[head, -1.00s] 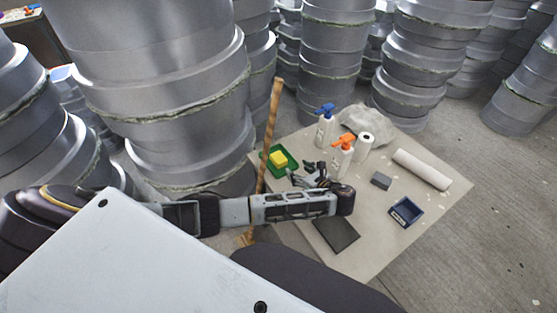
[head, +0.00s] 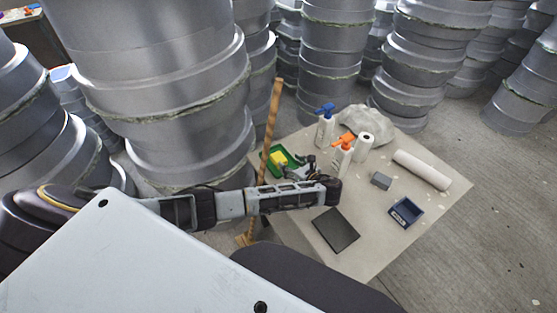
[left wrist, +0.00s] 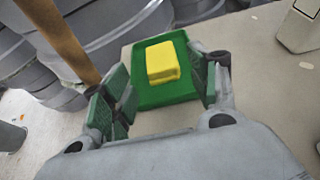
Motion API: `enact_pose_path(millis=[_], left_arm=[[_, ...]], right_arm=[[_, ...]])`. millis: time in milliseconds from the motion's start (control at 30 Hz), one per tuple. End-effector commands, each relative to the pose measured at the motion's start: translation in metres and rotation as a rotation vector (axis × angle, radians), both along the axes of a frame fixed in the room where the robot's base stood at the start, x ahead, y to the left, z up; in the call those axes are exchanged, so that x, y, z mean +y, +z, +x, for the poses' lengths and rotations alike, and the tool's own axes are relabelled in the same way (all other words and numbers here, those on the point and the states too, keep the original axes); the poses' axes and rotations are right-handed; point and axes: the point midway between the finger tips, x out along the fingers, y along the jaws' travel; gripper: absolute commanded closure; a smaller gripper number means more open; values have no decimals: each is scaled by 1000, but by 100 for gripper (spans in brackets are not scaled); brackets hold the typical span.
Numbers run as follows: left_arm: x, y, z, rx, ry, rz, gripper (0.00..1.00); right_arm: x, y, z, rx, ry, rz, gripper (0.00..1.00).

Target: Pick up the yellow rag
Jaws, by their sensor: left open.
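The yellow rag (head: 278,159) is a folded block lying in a green tray (head: 292,154) at the table's left back. In the left wrist view the yellow rag (left wrist: 162,62) sits on the green tray (left wrist: 172,95), ahead of and between my fingers. My left gripper (head: 298,167) is open and empty, close to the near side of the tray. Its two green-padded fingers show apart in the left wrist view (left wrist: 160,95). My right gripper does not show.
A blue-topped spray bottle (head: 325,128), an orange-topped spray bottle (head: 342,155) and a white roll (head: 364,145) stand right of the tray. A wooden handle (head: 270,130) leans at the table's left edge.

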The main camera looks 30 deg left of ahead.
Motion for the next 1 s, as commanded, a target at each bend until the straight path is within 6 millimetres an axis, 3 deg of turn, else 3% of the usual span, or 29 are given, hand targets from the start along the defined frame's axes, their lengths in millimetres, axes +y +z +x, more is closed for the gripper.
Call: enact_pose_path(millis=[233,767,1000], left_arm=[[22,-10,13,-1,0,0,40],[27,-14,16,0,0,0,40],[43,-26,23,0,1,0,40]], right_arm=[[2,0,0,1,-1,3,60],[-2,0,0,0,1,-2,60],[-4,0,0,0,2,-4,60]])
